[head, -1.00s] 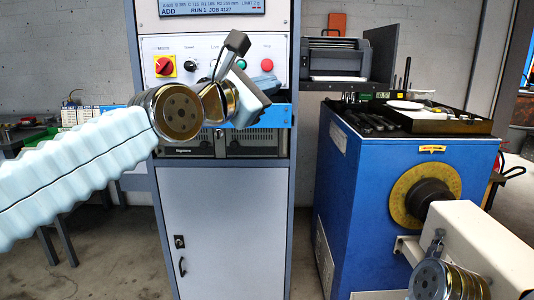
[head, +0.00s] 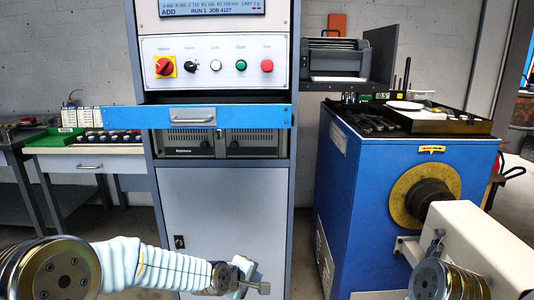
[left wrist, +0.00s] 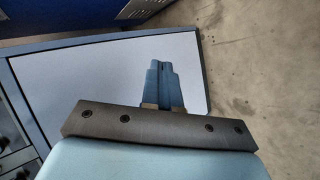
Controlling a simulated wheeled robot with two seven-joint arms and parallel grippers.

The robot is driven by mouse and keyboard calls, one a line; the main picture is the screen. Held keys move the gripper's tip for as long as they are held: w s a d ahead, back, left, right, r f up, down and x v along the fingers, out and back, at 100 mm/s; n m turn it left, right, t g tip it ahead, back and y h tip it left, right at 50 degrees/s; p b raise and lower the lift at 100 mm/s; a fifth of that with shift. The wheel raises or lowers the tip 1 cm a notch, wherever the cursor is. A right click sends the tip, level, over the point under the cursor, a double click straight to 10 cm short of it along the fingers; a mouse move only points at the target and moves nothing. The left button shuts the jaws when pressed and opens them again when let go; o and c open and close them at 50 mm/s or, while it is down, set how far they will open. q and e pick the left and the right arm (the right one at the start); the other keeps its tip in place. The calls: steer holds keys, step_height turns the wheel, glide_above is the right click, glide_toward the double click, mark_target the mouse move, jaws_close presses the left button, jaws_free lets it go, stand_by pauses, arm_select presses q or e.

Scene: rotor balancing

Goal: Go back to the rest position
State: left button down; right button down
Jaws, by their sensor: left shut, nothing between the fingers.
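My left gripper (head: 262,287) is low in the head view, in front of the lower door of the grey cabinet (head: 215,215). Its arm comes in from the lower left. In the left wrist view its two blue fingers (left wrist: 163,82) are together with nothing between them. Behind them lie a pale panel and bare concrete floor. My right gripper is not in view; only gold-ringed links of my right arm show at the lower right of the head view.
A blue drawer front (head: 225,115) crosses the cabinet below the control panel (head: 215,62). The blue machine (head: 365,180) with a yellow ring dial (head: 408,195) stands at right. A side table with a green tray (head: 55,138) is at left. Floor (head: 305,250) shows between cabinet and machine.

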arm_select(q)
steer(key=s+a+f+m+g+y, duration=0.1)
steer(key=s+a+f+m, duration=0.1)
steer(key=s+f, duration=0.35)
steer(key=s+a+f+m+g, duration=0.1)
steer(key=s+a+f+g, duration=0.1)
steer(key=f, duration=0.7)
steer(key=s+a+f+m+g, duration=0.1)
steer(key=s+f+m+g, duration=0.1)
steer(key=s+f, duration=0.4)
steer(key=s+a+f+m+g, duration=0.2)
steer(key=s+f+m, duration=0.2)
steer(key=s, duration=1.1)
step_height(320, 180, down, 4)
steer(key=shift+s+r+g, duration=0.25)
steer(key=shift+s+g, duration=0.05)
steer(key=shift+g, duration=0.1)
steer(key=shift+w, duration=0.1)
